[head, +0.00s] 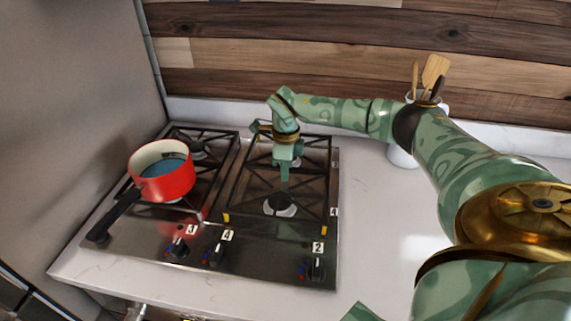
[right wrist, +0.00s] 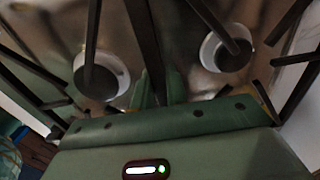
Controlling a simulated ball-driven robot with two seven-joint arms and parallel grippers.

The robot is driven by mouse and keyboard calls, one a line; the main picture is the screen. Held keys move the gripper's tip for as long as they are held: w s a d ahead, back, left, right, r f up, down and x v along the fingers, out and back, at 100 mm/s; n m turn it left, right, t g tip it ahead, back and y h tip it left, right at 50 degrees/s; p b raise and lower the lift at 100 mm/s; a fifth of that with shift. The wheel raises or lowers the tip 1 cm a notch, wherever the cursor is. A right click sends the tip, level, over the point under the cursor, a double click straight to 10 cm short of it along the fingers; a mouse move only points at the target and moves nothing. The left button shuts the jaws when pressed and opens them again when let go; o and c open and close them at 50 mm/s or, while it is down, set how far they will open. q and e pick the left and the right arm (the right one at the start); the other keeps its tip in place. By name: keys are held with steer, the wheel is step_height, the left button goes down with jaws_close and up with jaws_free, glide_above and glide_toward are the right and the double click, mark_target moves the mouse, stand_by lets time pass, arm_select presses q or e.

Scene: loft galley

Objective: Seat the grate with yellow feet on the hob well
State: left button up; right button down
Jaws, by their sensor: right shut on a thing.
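The black grate with yellow feet (head: 327,190) is over the right half of the hob, with yellow feet showing at its front left and front right corners. My right gripper (head: 284,178) reaches down from above and is shut on a middle bar of this grate. In the right wrist view the fingers (right wrist: 158,90) close on a dark bar. Burners show below the bars. I cannot tell whether the feet touch the hob well (head: 262,228) or hang just above it. The rear feet are hard to make out. My left gripper is not in view.
A red pot (head: 168,182) with a dark handle stands on the left grate (head: 213,180). Numbered knobs (head: 318,268) line the hob's front. A white utensil crock (head: 402,155) stands at the back right. The white counter (head: 375,235) right of the hob is clear.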

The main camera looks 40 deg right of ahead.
steer(key=shift+r+p, duration=0.15)
steer(key=shift+p, duration=0.25)
steer(key=shift+p, duration=0.3)
stand_by(0.6)
steer(key=shift+f, duration=0.65)
stand_by(1.0)
steer(key=c, duration=1.3)
jaws_free()
steer(key=shift+s, duration=0.1)
step_height(320, 180, up, 7)
steer(key=p, duration=0.7)
steer(key=shift+f, duration=0.1)
